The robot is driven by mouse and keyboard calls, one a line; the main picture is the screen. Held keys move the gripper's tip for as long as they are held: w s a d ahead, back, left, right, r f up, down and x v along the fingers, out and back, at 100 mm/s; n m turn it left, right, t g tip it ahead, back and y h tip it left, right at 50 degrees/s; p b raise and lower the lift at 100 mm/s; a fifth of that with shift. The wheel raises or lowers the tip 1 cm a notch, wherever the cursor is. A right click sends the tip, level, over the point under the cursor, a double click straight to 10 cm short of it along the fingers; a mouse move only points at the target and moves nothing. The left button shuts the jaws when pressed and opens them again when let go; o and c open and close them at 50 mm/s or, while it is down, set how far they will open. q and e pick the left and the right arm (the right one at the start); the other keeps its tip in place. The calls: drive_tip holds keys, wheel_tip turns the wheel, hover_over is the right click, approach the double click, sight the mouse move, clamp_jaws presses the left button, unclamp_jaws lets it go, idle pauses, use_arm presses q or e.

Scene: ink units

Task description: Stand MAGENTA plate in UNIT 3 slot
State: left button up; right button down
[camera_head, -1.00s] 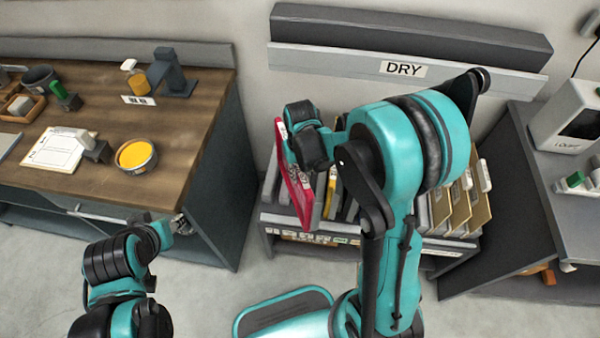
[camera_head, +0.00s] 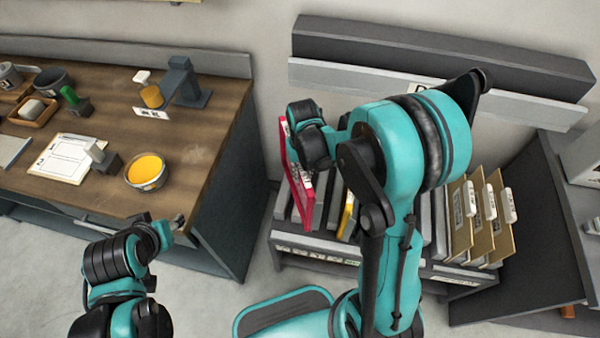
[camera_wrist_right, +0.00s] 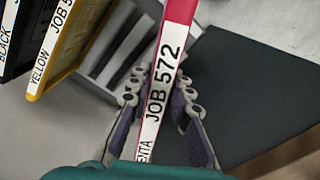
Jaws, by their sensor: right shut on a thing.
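The magenta plate (camera_head: 303,190) is gripped by my right gripper (camera_head: 312,140), steeply upright at the left end of the grey slotted rack (camera_head: 279,240). In the right wrist view the plate (camera_wrist_right: 178,28) runs between the fingers of my right gripper (camera_wrist_right: 160,80), with a white label reading "JOB 572". The plate's lower end overlaps the rack in the head view; I cannot tell whether it is inside a slot. The small tags on the rack front are unreadable, so the UNIT 3 slot cannot be picked out. My left gripper (camera_head: 176,229) is by the workbench's front edge; its jaws are unclear.
A yellow plate (camera_head: 347,216) stands in the rack; it also shows in the wrist view (camera_wrist_right: 62,50) beside a black plate (camera_wrist_right: 9,65). Tan folders (camera_head: 460,222) stand at the rack's right end. The wooden workbench (camera_head: 200,135) is at left. My right arm hides the rack's middle.

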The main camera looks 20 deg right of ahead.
drive_tip(key=d+f+m+b, duration=0.1)
drive_tip(key=d+m, duration=0.5)
drive_tip(key=d, duration=0.4)
wheel_tip(320, 180, down, 10)
drive_tip(key=b, duration=0.8)
drive_tip(key=shift+s+f+b, duration=0.15)
drive_tip(key=shift+s+b, duration=0.25)
drive_tip(key=shift+s, duration=0.05)
drive_tip(key=shift+a+f+b, duration=0.1)
drive_tip(key=shift+f+b, duration=0.2)
drive_tip(key=shift+b, duration=0.05)
drive_tip(key=c, duration=1.3)
unclamp_jaws()
wheel_tip(320, 180, up, 12)
